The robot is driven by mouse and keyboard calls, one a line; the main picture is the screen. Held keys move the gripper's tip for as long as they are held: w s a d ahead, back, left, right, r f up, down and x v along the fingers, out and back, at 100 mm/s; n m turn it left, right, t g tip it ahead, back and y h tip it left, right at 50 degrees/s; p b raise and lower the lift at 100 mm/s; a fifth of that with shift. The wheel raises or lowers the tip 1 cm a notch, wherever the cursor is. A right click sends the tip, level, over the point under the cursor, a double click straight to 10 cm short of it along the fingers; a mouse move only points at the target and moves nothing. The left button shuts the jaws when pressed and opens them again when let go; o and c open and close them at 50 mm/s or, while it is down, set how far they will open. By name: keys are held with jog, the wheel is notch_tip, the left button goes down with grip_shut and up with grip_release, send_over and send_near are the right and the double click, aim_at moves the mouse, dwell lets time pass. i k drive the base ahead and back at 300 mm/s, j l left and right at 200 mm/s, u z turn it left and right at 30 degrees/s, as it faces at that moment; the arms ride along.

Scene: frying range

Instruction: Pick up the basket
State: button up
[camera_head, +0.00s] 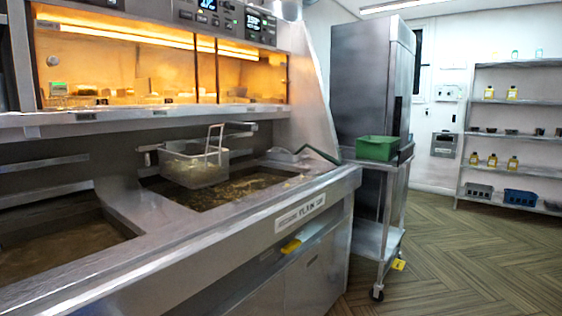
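A wire fry basket (194,165) hangs at the back of the right fryer vat, above the dark oil (238,190). A tall wire loop handle (214,141) rises from its right part. The basket looks upright and pale, and I cannot make out any contents. My gripper is not in this view.
The fryer's metal front ledge (200,248) runs across the foreground. A second vat (55,250) lies at left, under a lit warming cabinet (125,70). A green bin (377,148) sits on a metal cart (385,200) at right. The floor (470,260) at right is clear.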

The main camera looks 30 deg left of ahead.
aim_at(192, 165)
jog(key=i+u, duration=0.1)
jog(key=i, duration=0.4)
jog(key=i+l+u, duration=0.1)
jog(key=i, duration=0.4)
jog(key=i+l, duration=0.2)
jog(key=i, duration=0.3)
jog(key=i+u, duration=0.25)
jog(key=u, duration=0.2)
jog(key=i+u, duration=0.25)
jog(key=u, duration=0.2)
jog(key=i+l+u, duration=0.2)
jog(key=u, duration=0.2)
jog(key=i+l+u, duration=0.2)
jog(key=u, duration=0.25)
